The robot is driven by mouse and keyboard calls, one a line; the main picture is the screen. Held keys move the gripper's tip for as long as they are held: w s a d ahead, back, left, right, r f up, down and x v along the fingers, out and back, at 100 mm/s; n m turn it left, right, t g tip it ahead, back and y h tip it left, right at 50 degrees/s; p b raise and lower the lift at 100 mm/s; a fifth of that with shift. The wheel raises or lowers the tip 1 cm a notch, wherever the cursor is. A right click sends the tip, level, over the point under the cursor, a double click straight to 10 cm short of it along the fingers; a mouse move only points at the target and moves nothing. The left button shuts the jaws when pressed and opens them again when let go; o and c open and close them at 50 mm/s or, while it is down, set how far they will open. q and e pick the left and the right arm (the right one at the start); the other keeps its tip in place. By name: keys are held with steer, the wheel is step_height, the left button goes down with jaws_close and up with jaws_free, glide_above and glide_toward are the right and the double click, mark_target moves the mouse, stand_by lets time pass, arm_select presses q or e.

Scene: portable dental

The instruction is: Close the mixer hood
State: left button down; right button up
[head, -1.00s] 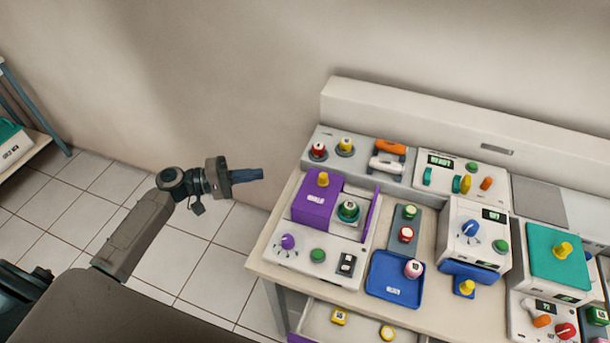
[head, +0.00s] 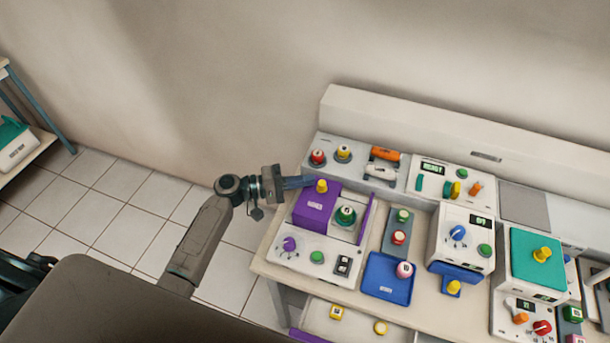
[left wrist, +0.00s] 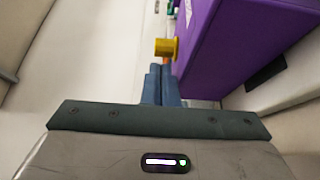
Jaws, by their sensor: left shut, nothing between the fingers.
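The mixer is a white unit at the left end of the bench, with a purple hood (head: 316,209) that has a yellow knob (head: 321,186) on top. The hood stands at the left of the mixer, and a green-topped jar (head: 346,214) shows uncovered to its right. My left gripper (head: 311,181) is shut and empty, its fingertips close to the left of the yellow knob. In the left wrist view the fingers (left wrist: 161,84) point towards the knob (left wrist: 166,48), with the purple hood (left wrist: 225,40) to their right. I cannot tell whether they touch. My right gripper is not in view.
A purple side panel (head: 367,218) stands at the mixer's right. A blue tray (head: 387,280), a grey rack (head: 391,245) and white devices (head: 462,240) stand further right. An open drawer (head: 350,322) sticks out below. Free floor lies left of the bench.

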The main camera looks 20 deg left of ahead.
mark_target(335, 195)
arm_select(q)
steer(key=shift+d, duration=0.25)
steer(key=shift+f, duration=0.1)
steer(key=d, duration=0.2)
steer(key=d+b, duration=0.1)
steer(key=d, duration=0.5)
steer(key=shift+s+d+b, duration=0.2)
steer(key=shift+s+b, duration=0.05)
steer(key=shift+b, duration=0.15)
steer(key=shift+a, duration=0.15)
